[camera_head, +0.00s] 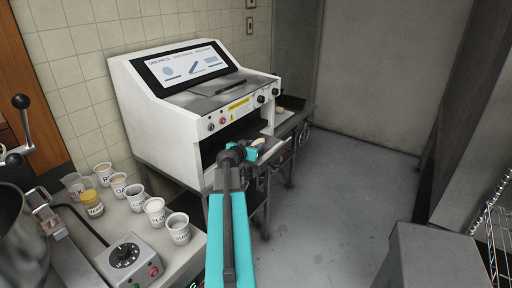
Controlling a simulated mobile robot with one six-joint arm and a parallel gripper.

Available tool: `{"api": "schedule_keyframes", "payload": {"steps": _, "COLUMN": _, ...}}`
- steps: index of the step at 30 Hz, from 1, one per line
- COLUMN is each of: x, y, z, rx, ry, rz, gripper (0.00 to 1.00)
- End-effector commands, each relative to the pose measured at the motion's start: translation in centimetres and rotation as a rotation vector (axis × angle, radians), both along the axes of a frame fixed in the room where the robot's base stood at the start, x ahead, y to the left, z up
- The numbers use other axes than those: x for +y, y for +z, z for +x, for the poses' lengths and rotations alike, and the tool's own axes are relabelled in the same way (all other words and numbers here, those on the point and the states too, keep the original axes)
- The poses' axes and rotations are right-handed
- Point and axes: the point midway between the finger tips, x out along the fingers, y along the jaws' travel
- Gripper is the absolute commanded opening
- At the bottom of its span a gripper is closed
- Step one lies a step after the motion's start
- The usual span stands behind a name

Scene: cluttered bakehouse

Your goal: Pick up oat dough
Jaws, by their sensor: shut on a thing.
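My teal arm reaches up from the bottom centre. My gripper (264,148) is at its far end, in front of the white machine's (190,95) lower opening. A small pale beige piece, which looks like the oat dough (258,142), shows at the gripper's tip. The gripper is shut on it. My wrist hides part of the gripper and the dough, so the exact hold is hard to see.
Several labelled white cups, a yellow jar (92,203) and a control box (128,262) stand on the left counter. A mixer bowl (20,225) is at far left. A grey box (435,260) and wire rack (490,235) are at right. The middle floor is clear.

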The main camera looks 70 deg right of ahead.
Motion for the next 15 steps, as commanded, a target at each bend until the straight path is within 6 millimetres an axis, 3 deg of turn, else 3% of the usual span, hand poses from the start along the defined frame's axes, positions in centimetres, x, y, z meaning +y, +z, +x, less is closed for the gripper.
{"api": "schedule_keyframes", "payload": {"steps": 15, "x": 0.0, "y": 1.1, "z": 0.0, "rx": -0.001, "ry": 0.000, "rz": -0.001, "gripper": 0.22}}
